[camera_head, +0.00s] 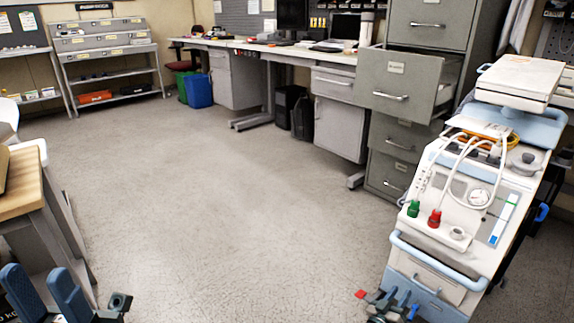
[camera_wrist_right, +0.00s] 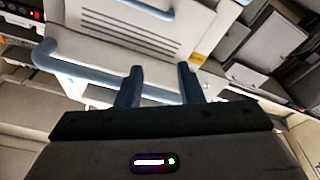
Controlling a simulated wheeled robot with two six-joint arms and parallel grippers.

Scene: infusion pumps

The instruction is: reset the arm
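My left gripper (camera_head: 48,290) is at the lower left corner of the head view, in front of the wooden-topped table. Its two blue-grey fingers stand apart with nothing seen between them. My right gripper (camera_head: 390,302) is at the bottom of the head view, low by the front of the medical cart (camera_head: 450,262). In the right wrist view my right gripper (camera_wrist_right: 160,85) has its two dark blue fingers apart and nothing held between them. The cart's pale blue handle (camera_wrist_right: 85,72) shows beyond the fingers; whether they touch it is unclear.
The cart bears a white device (camera_head: 520,78), tubes and red and green knobs close on the right. A wooden-topped table (camera_head: 22,182) stands on the left. A grey filing cabinet (camera_head: 400,138) has a drawer pulled out. The floor (camera_head: 220,200) between is clear.

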